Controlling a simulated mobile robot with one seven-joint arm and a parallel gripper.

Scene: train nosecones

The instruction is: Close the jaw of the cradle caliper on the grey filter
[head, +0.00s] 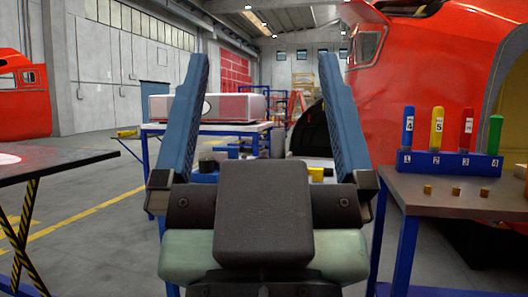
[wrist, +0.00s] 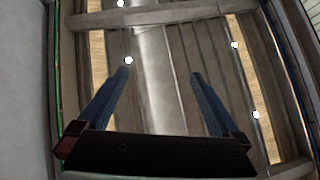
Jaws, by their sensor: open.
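My gripper (head: 265,120) is raised in front of the head camera with its two blue fingers wide apart and nothing between them. It also shows open in the wrist view (wrist: 161,82), which looks toward the hall's ceiling. I cannot make out the cradle caliper or the grey filter. A grey and red box-like thing (head: 225,107) lies on a table behind my gripper; I cannot tell what it is. Small blue, black and yellow parts show low between my fingers, mostly hidden by the gripper.
On the right, a bench (head: 455,190) bears a blue rack (head: 450,163) with several coloured handles and small brass blocks. A dark-topped table (head: 60,163) stands at left. Red train nosecones (head: 425,75) stand right and far left. Open floor (head: 95,205) lies between the tables on the left.

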